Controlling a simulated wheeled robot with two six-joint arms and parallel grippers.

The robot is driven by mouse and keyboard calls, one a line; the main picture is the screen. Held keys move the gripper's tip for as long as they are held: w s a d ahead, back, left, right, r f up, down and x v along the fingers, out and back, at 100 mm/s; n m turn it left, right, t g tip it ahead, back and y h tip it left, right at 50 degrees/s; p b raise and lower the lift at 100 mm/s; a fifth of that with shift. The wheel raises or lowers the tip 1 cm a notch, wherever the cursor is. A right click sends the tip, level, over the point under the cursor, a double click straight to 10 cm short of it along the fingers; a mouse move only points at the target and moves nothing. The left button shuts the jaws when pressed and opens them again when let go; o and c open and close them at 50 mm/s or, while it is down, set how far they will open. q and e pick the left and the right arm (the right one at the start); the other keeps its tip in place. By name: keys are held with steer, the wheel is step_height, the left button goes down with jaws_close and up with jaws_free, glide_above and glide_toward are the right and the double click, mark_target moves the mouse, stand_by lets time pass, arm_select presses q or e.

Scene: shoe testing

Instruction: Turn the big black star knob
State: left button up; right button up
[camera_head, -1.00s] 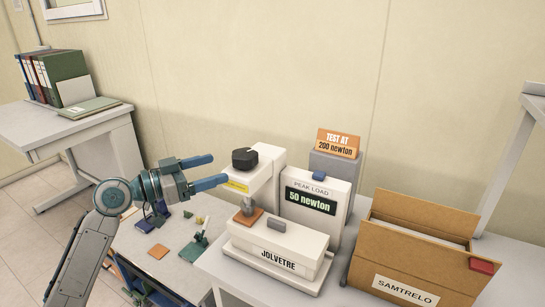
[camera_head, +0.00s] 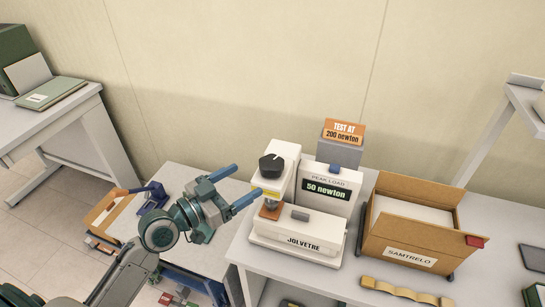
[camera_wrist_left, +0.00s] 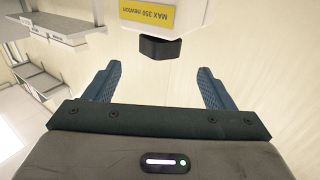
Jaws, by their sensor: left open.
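In the left wrist view the knob (camera_wrist_left: 160,48) is dark, below a white part with a yellow "MAX 350 newton" label (camera_wrist_left: 172,14). My left gripper (camera_head: 245,181) is left of the knob, its two blue fingers open, apart and empty. In the left wrist view the knob lies ahead, between the directions of the fingers, and does not touch them. My right gripper is out of view.
The tester base labelled JOLVETRE (camera_head: 303,243) stands on the table, by a display (camera_head: 326,191) reading 50 newton. An orange sign (camera_head: 344,132) says test at 200 newton. A SAMTRELO cardboard box (camera_head: 411,254) stands at right. A side table at left holds small items.

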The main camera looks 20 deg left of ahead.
mark_target(271, 161)
arm_select(q)
steer(key=p+x, duration=0.3)
steer(key=x, duration=0.6)
steer(key=shift+r, duration=0.15)
steer(key=shift+w+d+p, duration=0.15)
steer(key=shift+w+p, duration=0.15)
steer(key=shift+w, duration=0.1)
steer(key=c, duration=1)
